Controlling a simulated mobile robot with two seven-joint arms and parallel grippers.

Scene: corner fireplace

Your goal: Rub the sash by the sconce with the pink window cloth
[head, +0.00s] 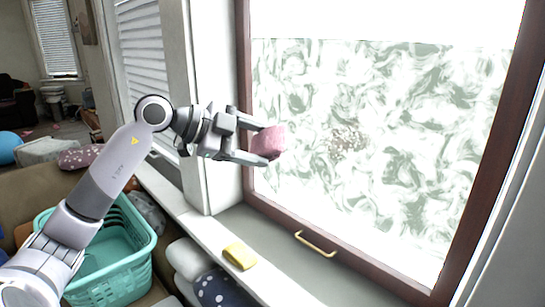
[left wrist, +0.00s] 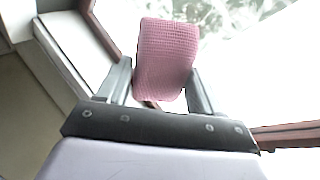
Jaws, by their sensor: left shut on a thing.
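The pink window cloth (head: 268,142) is folded into a pad between the fingers of my left gripper (head: 262,143), which is shut on it. In the left wrist view the cloth (left wrist: 165,55) shows a waffle weave and sits between both fingers (left wrist: 160,85). The window sash (head: 380,125) has a dark red-brown frame and a pane covered in whitish, greenish swirls. A brownish speckled patch (head: 347,140) is on the pane, right of the cloth. I cannot tell whether the cloth touches the pane. No sconce shows. My right gripper is not in view.
A yellow sponge-like block (head: 240,256) lies on the white sill (head: 205,222) below my gripper. A brass handle (head: 315,244) sticks out from the lower frame. A teal basket (head: 112,262) stands at lower left, beside cushions (head: 215,290). A white shutter (head: 140,60) is left of the window.

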